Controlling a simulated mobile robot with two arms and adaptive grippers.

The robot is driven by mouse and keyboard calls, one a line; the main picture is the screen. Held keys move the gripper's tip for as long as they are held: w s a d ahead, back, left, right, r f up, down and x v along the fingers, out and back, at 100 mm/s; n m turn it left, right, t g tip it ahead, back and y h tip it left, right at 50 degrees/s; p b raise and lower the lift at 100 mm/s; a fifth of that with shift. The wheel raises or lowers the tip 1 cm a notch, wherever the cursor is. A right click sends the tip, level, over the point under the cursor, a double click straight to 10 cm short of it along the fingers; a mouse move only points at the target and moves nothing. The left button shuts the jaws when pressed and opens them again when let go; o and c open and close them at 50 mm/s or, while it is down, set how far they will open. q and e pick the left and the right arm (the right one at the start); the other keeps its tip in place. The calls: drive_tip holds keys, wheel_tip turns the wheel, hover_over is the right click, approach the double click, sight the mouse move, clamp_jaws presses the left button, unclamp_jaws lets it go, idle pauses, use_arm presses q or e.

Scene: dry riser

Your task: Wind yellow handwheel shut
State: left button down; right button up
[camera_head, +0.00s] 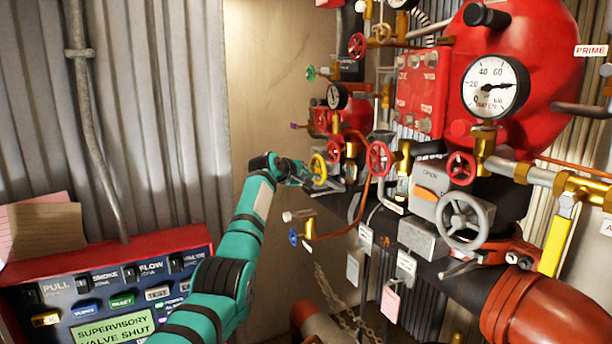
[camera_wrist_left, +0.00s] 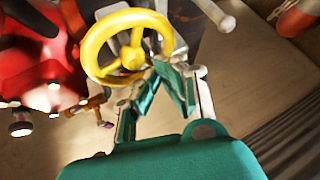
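The yellow handwheel (camera_head: 319,169) is beside the red valve gear near the middle of the head view. It fills the upper left of the left wrist view (camera_wrist_left: 88,50), with its hub and spokes showing. My left gripper (camera_head: 303,171) reaches its near side from the left on the teal arm. In the left wrist view the two fingers (camera_wrist_left: 162,85) stand apart at the lower rim of the wheel. The fingertips overlap the rim in the picture; I cannot tell whether they touch it. My right gripper does not show.
Red handwheels (camera_head: 379,158), a grey handwheel (camera_head: 465,221) and a blue-handled tap (camera_head: 294,237) crowd the pipework to the right. A pressure gauge (camera_head: 495,87) is at the upper right. A control panel (camera_head: 110,290) is at the lower left. The beige wall (camera_head: 265,80) behind is bare.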

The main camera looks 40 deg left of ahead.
use_arm(q)
drive_tip(key=s+b, duration=0.1)
drive_tip(key=s, duration=0.1)
drive_tip(key=s+a+b, duration=0.1)
drive_tip(key=shift+s+a+r, duration=0.15)
drive_tip(key=shift+s+r, duration=0.05)
drive_tip(key=shift+s, duration=0.15)
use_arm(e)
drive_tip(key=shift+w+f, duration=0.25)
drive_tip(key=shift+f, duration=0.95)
use_arm(q)
drive_tip(key=shift+f, duration=0.1)
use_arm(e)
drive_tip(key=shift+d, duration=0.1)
